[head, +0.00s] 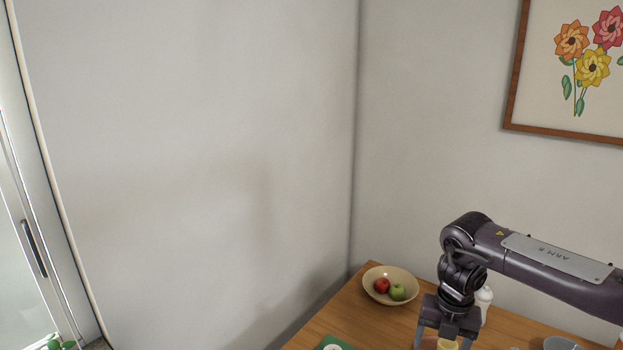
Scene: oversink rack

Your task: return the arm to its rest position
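My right arm (545,262) comes in from the right and bends down over the wooden table. My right gripper (447,340) points down at the bottom edge of the head view. Its fingertips are cut off by the frame. A small yellow thing (447,344) shows between or behind its fingers; I cannot tell whether they touch it. My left gripper and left arm are not in view.
A cream bowl (374,291) with a red apple (382,286) and a green apple (397,292) stands left of the gripper. A white bottle (484,299) stands just right of it. A grey bowl (561,343) and a green item (331,343) sit at the bottom edge.

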